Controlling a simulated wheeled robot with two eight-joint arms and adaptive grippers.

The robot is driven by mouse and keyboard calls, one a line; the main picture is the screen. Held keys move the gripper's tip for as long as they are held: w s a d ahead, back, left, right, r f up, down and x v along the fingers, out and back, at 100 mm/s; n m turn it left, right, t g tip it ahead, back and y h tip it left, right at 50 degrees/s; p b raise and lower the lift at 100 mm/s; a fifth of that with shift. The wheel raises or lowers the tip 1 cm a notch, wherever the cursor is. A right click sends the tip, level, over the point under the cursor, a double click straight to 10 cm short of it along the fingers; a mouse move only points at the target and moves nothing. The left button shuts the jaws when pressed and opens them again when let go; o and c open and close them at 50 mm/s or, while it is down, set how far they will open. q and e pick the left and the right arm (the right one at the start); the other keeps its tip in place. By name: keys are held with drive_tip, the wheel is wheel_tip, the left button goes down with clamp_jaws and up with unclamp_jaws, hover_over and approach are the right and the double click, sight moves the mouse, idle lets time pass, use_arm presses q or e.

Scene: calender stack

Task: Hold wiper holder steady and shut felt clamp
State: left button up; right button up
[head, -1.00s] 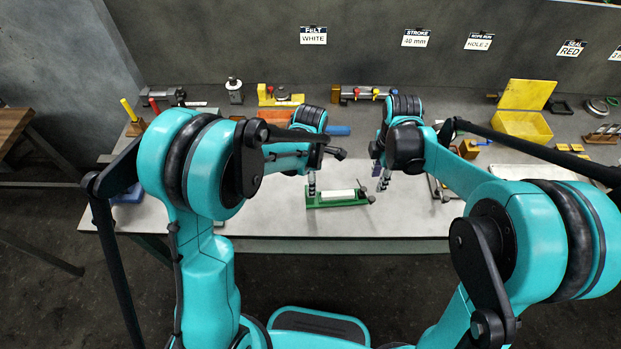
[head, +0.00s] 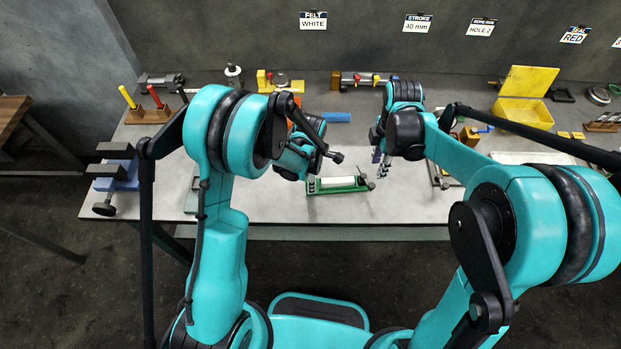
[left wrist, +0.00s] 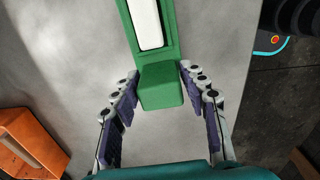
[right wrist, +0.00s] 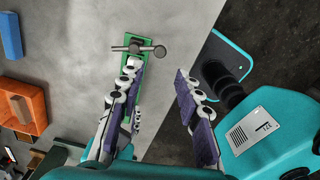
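The green wiper holder (head: 316,187) lies near the table's front edge with a white felt strip (head: 338,182) along it. In the left wrist view its green end block (left wrist: 161,86) is between the fingers of my left gripper (left wrist: 155,88). The gripper is open, with small gaps on both sides of the block. The felt clamp, with a metal crossbar and round knob (right wrist: 160,52), is at the holder's right end. My right gripper (right wrist: 158,75) is open and empty beside that end; its fingers also show in the head view (head: 383,168). The head view mostly hides my left fingertips.
An orange bin (right wrist: 30,104) and a blue block (head: 336,117) lie behind the holder. A yellow open box (head: 524,113) stands at the right, and a blue stand (head: 125,178) at the left. The grey tabletop in front of the holder is narrow.

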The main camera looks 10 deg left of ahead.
use_arm(q)
clamp_jaws()
use_arm(e)
clamp_jaws()
drive_tip(key=m+y, duration=0.1)
drive_tip(key=m, duration=0.2)
drive_tip(key=a+m+t+y, duration=0.1)
drive_tip(key=m, duration=0.2)
drive_tip(key=w+r+m+t+y, duration=0.1)
drive_tip(key=m, duration=0.3)
drive_tip(key=shift+a+r, duration=0.1)
drive_tip(key=shift+a, duration=0.3)
